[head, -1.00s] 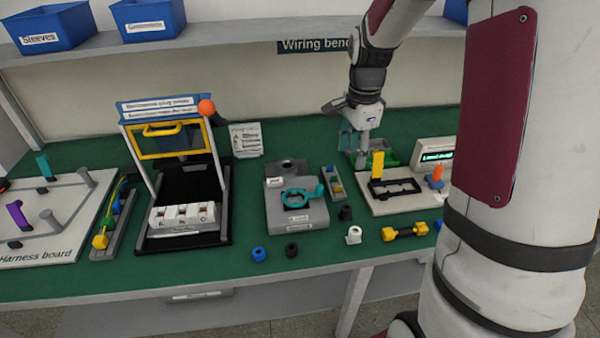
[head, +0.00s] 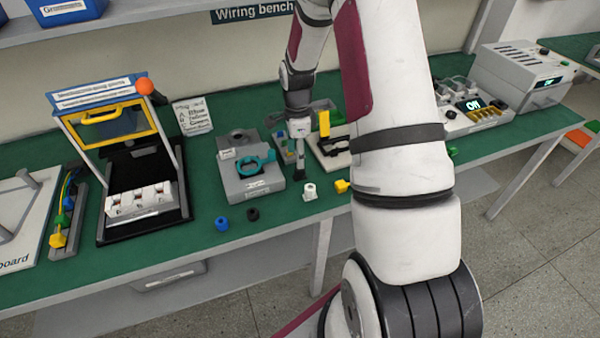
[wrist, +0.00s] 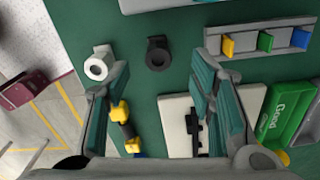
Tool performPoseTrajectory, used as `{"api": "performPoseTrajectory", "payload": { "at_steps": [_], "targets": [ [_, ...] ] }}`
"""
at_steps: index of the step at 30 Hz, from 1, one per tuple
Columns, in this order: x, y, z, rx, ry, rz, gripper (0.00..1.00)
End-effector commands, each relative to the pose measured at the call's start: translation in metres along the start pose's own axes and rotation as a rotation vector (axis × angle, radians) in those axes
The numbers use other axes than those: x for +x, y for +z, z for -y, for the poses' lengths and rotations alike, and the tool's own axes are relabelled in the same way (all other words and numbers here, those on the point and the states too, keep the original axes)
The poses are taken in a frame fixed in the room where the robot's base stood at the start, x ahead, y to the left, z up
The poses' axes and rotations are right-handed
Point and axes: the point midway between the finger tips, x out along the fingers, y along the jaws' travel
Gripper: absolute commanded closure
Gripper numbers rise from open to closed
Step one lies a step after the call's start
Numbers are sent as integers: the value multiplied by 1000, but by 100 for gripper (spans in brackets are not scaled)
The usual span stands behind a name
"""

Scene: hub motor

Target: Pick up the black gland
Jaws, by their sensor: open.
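The black gland (wrist: 158,54) lies on the green bench top in the wrist view, a dark ring-like piece with a short tab. In that view it shows ahead of and between the fingertips of my gripper (wrist: 160,68), apart from both fingers. My gripper is open and empty. In the head view my gripper (head: 299,172) points down over the bench, right of the grey block with the teal ring. There the gland cannot be told apart from the dark gripper.
A white fitting (wrist: 98,65) lies close left of the gland, with a yellow-and-black piece (wrist: 120,112) below it. A clip rail (wrist: 262,40) and a green box (wrist: 290,110) are at right. Blue (head: 221,224) and black (head: 253,214) nut-like pieces lie near the bench's front edge.

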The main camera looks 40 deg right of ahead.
Motion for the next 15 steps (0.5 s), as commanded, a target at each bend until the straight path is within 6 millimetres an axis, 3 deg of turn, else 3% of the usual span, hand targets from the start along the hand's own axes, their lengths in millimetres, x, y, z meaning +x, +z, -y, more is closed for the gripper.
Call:
{"api": "performPoseTrajectory", "payload": {
  "at_steps": [9, 15],
  "targets": [
    [38, -6, -4, 0, 3, 1, 50],
    [51, -5, -2, 0, 0, 1, 50]
  ]
}}
